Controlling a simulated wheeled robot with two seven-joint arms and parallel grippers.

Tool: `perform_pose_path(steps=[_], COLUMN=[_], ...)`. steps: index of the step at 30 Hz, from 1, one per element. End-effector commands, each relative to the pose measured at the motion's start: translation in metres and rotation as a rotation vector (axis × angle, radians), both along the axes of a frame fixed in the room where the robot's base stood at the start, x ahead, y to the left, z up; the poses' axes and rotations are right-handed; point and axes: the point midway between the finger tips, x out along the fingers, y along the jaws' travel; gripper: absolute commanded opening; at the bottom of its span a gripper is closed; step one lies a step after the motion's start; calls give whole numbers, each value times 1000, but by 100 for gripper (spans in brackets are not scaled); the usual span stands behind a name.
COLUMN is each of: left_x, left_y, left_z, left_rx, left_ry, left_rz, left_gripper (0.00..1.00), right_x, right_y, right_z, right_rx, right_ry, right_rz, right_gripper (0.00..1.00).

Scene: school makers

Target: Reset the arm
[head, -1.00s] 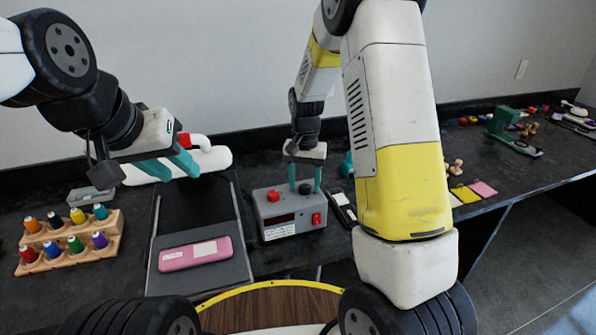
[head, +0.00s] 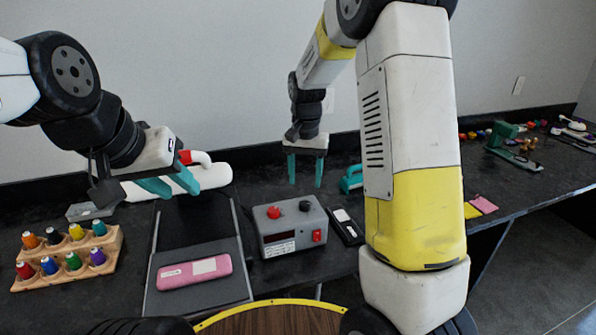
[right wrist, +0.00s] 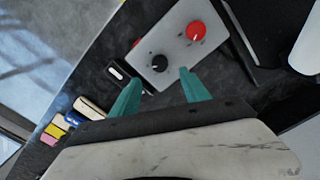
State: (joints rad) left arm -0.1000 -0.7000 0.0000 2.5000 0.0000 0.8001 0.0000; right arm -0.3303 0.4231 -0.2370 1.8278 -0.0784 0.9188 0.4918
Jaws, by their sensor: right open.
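My right gripper (head: 305,170) is open and empty, with teal fingers pointing down above and behind the grey control box (head: 290,226). The box has a red knob, a black knob and a red switch on its front. In the right wrist view, the open fingers (right wrist: 158,97) frame nothing, and the box (right wrist: 175,45) lies beyond them with both knobs visible. My left gripper (head: 172,184) is at the left, its teal fingers in front of a white bottle-like object with a red part (head: 205,175). Its two fingers look apart, with nothing visible between them.
A pink case (head: 195,273) lies on a dark grey tray (head: 200,294). A wooden rack (head: 70,262) with several coloured spools stands at the left. A black phone-like device (head: 346,226) lies beside the box. A green tool (head: 512,148) stands at the far right.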

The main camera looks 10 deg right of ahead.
Motion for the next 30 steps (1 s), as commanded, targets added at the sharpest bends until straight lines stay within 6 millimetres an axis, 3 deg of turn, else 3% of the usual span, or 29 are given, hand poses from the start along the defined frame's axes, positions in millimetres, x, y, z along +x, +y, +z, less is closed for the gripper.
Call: perform_pose_path(steps=[4,8,12,19,24,30], left_x=[0,0,0,0,0,0], left_y=[0,0,0,0,0,0], left_z=[0,0,0,0,0,0], left_rx=[0,0,0,0,0,0], left_ry=[0,0,0,0,0,0], left_rz=[0,0,0,0,0,0], left_gripper=[36,36,36,36,36,36], right_x=[-5,-25,-63,-135,-188,-226], right_y=[-2,-8,-16,-27,-31,-32], right_z=[9,41,84,135,152,155], right_rx=[13,56,109,149,137,103], right_ry=[-14,-68,-159,-328,-450,-547], right_rz=[6,36,96,210,291,356], right_gripper=[54,54,54,54,54,54])
